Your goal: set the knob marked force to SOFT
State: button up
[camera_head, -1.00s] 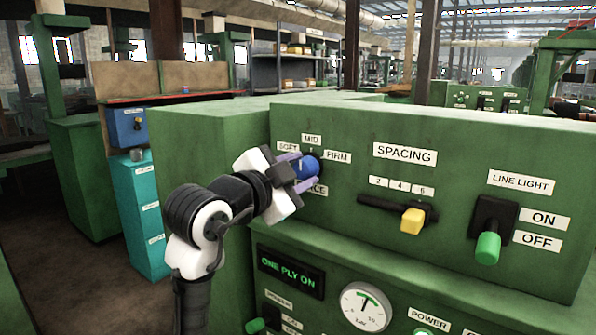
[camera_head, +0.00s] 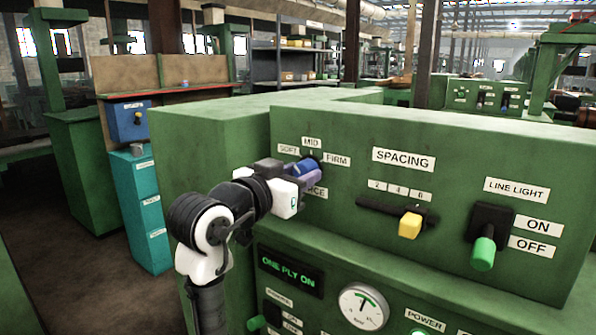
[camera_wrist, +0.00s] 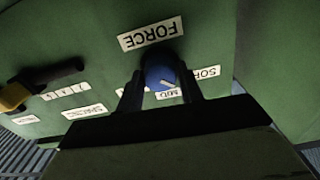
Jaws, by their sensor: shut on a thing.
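The blue force knob (camera_head: 303,167) is on the left of the green panel, with SOFT, MID and FIRM labels around its upper side. The FORCE label below it is partly hidden by my gripper in the head view. My gripper (camera_head: 309,175) is at the panel, shut on the knob. In the wrist view the picture is upside down: the knob (camera_wrist: 159,72) sits between the two dark fingers (camera_wrist: 161,82). Its pale mark points down and right, seemingly between MID (camera_wrist: 169,95) and SOFT (camera_wrist: 206,72).
Right of the knob are a yellow spacing slider (camera_head: 410,225) and a green-tipped line light lever (camera_head: 483,252). Below are a ONE PLY ON display (camera_head: 291,272) and a round gauge (camera_head: 364,306). A teal cabinet (camera_head: 141,210) stands at left.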

jog(key=shift+n, duration=0.4)
jog(key=o, duration=1)
jog(key=shift+s, duration=0.1)
jog(key=b+v, duration=0.3)
jog(key=v, duration=1)
jog(key=shift+s+a+b, duration=0.25)
jog(key=shift+s+b, duration=0.05)
jog(key=shift+b, duration=0.1)
